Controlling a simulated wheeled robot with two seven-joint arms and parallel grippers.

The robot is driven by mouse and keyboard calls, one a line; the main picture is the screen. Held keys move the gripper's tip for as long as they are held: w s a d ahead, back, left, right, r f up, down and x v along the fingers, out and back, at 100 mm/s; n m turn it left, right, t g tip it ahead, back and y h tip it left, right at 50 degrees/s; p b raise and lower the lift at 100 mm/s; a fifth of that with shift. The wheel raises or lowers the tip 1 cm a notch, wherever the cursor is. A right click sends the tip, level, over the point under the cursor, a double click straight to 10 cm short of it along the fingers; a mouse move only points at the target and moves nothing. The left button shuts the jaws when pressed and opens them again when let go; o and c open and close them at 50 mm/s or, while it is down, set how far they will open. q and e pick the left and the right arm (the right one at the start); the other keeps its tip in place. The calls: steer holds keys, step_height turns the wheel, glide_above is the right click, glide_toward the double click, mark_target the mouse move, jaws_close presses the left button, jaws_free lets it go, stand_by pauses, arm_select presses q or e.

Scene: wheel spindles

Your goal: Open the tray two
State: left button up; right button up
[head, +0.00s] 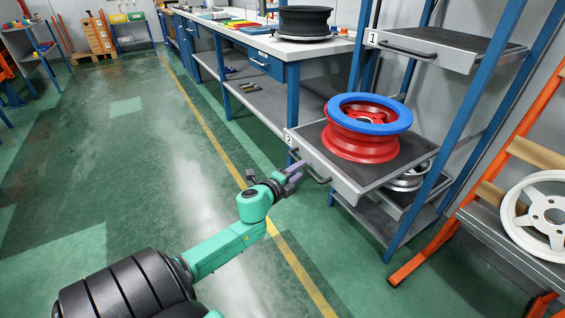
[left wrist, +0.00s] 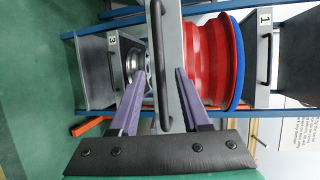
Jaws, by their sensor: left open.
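Tray two (head: 400,168) is a grey tray in the blue rack, marked 2 on its front, and it appears to stand out past the rack posts. A red wheel rim (head: 352,143) with a blue ring (head: 370,113) lies on it. Its dark bar handle (head: 318,178) is on the front face. My left gripper (head: 296,172) is open at this handle. In the left wrist view, the handle (left wrist: 160,60) passes between the purple fingers (left wrist: 160,88); I cannot tell whether either finger touches it. My right gripper is not in view.
Tray one (head: 430,50) is above, and tray three (left wrist: 92,70) with a silver rim is below. A workbench (head: 300,48) with a black wheel stands behind. An orange-framed rack with a white wheel (head: 545,215) is at right. The floor at left is clear.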

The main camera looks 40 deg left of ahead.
arm_select(q)
steer(key=p+v, duration=0.1)
steer(key=v, duration=0.9)
steer(key=shift+s, duration=0.35)
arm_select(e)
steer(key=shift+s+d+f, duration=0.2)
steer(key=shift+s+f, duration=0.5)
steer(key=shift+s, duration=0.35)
arm_select(q)
steer(key=shift+r, duration=0.15)
